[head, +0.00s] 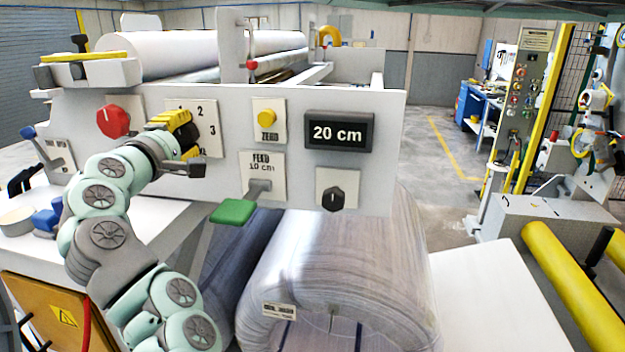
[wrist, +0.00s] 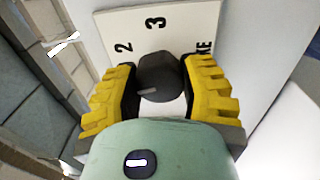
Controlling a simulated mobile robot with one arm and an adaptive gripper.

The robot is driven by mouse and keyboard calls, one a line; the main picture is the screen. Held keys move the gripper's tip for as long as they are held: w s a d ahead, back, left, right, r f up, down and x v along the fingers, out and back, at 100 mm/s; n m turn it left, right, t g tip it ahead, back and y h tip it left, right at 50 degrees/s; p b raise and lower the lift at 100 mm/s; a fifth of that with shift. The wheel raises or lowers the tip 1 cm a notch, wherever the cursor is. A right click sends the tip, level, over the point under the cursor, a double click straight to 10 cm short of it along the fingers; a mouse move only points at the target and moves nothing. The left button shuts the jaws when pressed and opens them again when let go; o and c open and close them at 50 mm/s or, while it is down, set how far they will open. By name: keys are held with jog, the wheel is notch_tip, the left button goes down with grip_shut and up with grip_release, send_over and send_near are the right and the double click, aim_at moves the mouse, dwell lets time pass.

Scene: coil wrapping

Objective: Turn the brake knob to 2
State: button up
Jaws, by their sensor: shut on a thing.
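The brake knob (wrist: 160,73) is a dark round knob on a white plate (wrist: 180,22). In the wrist view the plate shows 2 at upper left, 3 at the top and the end of the word BRAKE at right. A short pale mark on the knob points to the lower left, not at the 2 or the 3. My gripper (wrist: 160,92) has its yellow-padded fingers on both sides of the knob and is shut on it. In the head view my gripper (head: 188,132) covers the knob and part of the plate (head: 207,112).
On the same panel are a red knob (head: 113,121) at left, a yellow button (head: 267,117), a 20 cm display (head: 339,131), a green feed lever (head: 233,211) and a black knob (head: 333,198). A wrapped coil (head: 335,270) lies below.

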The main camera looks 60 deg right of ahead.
jog(key=m+b, duration=0.2)
jog(key=b, duration=0.1)
jog(key=f+m+b, duration=0.1)
jog(key=m+b, duration=0.1)
jog(key=b, duration=0.2)
jog(key=shift+w+m, duration=0.1)
jog(key=shift+m, duration=0.3)
jog(key=m+b, duration=0.1)
jog(key=b, duration=0.1)
jog(key=m+b, duration=0.1)
jog(key=b, duration=0.1)
jog(key=shift+r+m+b, duration=0.2)
jog(key=shift+m+b, duration=0.1)
jog(key=shift+b, duration=0.1)
jog(key=shift+r+m+b, duration=0.1)
jog(key=shift+m+b, duration=0.4)
jog(key=shift+b, duration=0.2)
jog(key=shift+r, duration=0.1)
jog(key=o, duration=1.2)
jog(key=shift+r, duration=0.1)
jog(key=shift+o, duration=0.2)
jog(key=shift+g, duration=0.3)
jog(key=v, duration=0.7)
jog(key=shift+a, duration=0.25)
